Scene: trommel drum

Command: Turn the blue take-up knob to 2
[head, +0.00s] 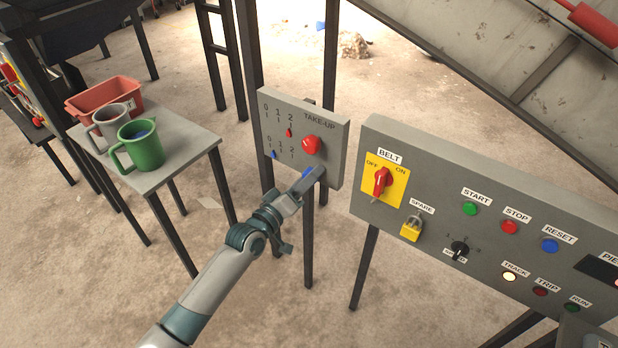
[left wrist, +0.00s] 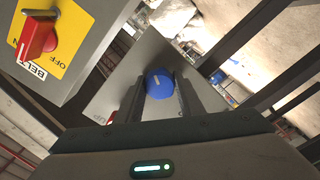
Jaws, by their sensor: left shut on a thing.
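The grey take-up panel (head: 334,140) stands on legs in the middle of the head view. Its blue take-up knob (head: 307,173) sits below a red knob (head: 312,145) and is partly hidden by my left gripper (head: 309,180). In the left wrist view the blue knob (left wrist: 160,83), with a pale line on its face, lies between the two fingers of my left gripper (left wrist: 161,92), which is shut on it. On the panel's lower 0-1-2 scale, a blue marker (head: 274,155) is under 0. My right gripper is not in view.
The belt control panel (head: 450,190) with its red switch (head: 382,181) stands close on the right. A small table (head: 180,160) at left holds a green mug (head: 140,147), a grey mug (head: 108,124) and a red bin (head: 105,95). A red marker (head: 289,132) is under 2 on the upper scale.

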